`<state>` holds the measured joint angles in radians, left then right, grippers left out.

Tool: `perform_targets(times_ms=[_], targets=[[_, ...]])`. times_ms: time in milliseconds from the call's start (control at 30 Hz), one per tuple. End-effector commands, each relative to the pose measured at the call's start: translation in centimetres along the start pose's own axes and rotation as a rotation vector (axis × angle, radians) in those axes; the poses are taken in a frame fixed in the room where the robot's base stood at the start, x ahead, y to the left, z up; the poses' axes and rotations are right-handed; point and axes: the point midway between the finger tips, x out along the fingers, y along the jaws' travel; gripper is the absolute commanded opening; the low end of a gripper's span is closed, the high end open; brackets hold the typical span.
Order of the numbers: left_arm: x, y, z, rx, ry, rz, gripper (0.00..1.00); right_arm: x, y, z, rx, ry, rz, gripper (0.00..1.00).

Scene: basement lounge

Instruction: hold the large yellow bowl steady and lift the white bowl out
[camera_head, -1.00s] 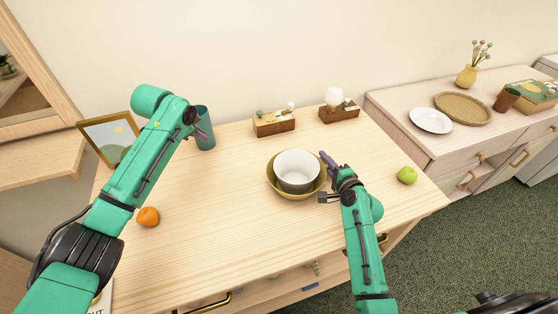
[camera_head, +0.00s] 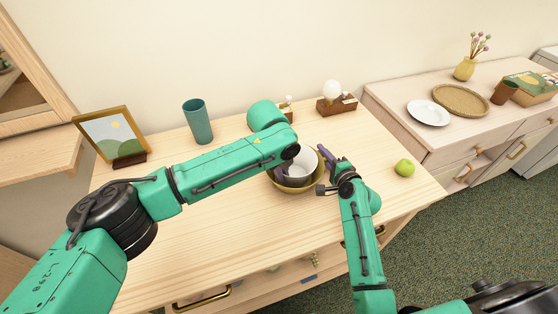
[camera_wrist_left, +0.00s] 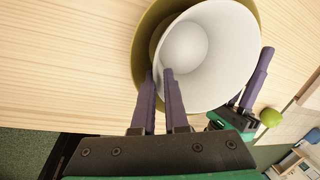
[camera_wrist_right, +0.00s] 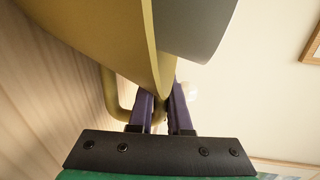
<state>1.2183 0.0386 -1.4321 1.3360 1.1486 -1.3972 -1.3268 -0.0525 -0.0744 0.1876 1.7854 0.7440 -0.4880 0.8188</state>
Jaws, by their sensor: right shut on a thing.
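The large yellow bowl (camera_head: 291,188) stands on the wooden table with the white bowl (camera_head: 300,168) nested inside it. My right gripper (camera_head: 326,163) is shut on the yellow bowl's rim at its right side; the right wrist view shows the rim (camera_wrist_right: 158,75) between the fingers. My left gripper (camera_wrist_left: 160,72) is over the left side of the bowls, fingers slightly apart. In the left wrist view one finger lies inside the white bowl (camera_wrist_left: 215,75) and the other outside, astride its rim. My left arm hides part of both bowls in the head view.
A teal cup (camera_head: 198,121) and a picture frame (camera_head: 112,137) stand at the back left. A block with a white globe (camera_head: 334,97) stands behind the bowls. A green apple (camera_head: 404,168) lies to the right. The front of the table is clear.

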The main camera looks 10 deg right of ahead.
Motion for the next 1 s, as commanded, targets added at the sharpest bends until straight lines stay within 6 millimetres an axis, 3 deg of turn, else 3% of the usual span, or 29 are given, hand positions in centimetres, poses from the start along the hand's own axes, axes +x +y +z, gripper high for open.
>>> perform_targets(times_ms=[100, 233, 467, 500, 1000], targets=[[2.0, 0.0, 0.0, -0.002, 0.0, 0.001, 0.11, 0.0, 0.0, 0.0, 0.0, 0.0, 0.0, 0.0], [3.0, 0.0, 0.1, -0.002, -0.001, -0.001, 0.11, 0.0, 0.0, 0.0, 0.0, 0.0, 0.0, 0.0], [3.1, 0.0, 0.1, -0.002, -0.001, -0.001, 0.11, 0.0, 0.0, 0.0, 0.0, 0.0, 0.0, 0.0], [3.1, 0.0, 0.1, -0.002, -0.001, -0.001, 0.0, 0.0, 0.0, 0.0, 0.0, 0.0, 0.0, 0.0], [3.0, 0.0, 0.1, -0.003, -0.001, -0.002, 0.0, 0.0, 0.0, 0.0, 0.0, 0.0, 0.0, 0.0]])
